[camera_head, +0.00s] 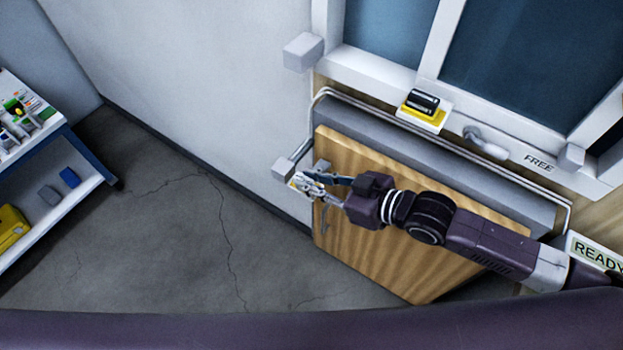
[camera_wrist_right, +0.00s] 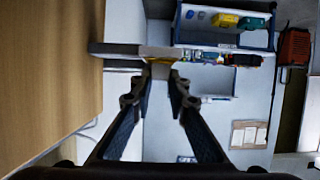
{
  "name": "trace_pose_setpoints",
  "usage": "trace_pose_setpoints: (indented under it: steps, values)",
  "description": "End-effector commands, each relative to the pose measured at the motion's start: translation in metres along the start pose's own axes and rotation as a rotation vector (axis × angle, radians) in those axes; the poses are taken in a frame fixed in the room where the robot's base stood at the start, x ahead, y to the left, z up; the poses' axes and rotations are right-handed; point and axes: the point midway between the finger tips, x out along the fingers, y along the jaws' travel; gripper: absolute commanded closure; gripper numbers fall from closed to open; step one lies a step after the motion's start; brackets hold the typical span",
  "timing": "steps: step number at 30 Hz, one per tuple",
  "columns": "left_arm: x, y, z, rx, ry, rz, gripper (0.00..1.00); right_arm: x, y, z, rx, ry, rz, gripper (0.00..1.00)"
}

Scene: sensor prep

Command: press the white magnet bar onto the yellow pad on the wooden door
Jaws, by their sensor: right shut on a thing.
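The wooden door (camera_head: 400,215) stands at the middle right of the head view, and its face fills the left side of the right wrist view (camera_wrist_right: 45,80). A grey bracket (camera_wrist_right: 115,49) juts from the door's edge, with a narrow yellow strip, apparently the yellow pad (camera_wrist_right: 160,52), on it. My right gripper (camera_head: 308,184) is at the door's left end, its fingers shut on a small pale piece that looks like the white magnet bar (camera_wrist_right: 160,70). The piece is right by the yellow strip; I cannot tell whether they touch. The fingers partly hide both. My left gripper is not in view.
A sill (camera_head: 470,130) behind the door carries a black item on a yellow-topped white block (camera_head: 425,112) and a grey handle (camera_head: 486,142). A pale pipe (camera_head: 440,142) runs along the door's back. Shelves (camera_head: 50,215) with small items stand left. The floor between is clear.

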Motion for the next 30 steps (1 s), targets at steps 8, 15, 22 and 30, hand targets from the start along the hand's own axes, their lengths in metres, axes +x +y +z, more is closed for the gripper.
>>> trace_pose_setpoints:
  steps: [8, 15, 22, 30]
  values:
    - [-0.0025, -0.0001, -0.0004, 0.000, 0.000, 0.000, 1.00, -0.0001, -0.0008, 0.0111, 0.006, -0.025, 0.000, 1.00]
    - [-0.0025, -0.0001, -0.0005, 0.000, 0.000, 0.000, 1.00, 0.0001, -0.0007, 0.0113, 0.006, -0.025, 0.000, 1.00]
    - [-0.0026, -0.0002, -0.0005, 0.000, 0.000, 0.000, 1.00, 0.0001, -0.0003, 0.0092, 0.005, -0.021, 0.001, 0.65]
    - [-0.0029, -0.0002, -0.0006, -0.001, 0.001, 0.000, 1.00, 0.0000, 0.0003, 0.0047, 0.002, -0.012, 0.001, 0.65]
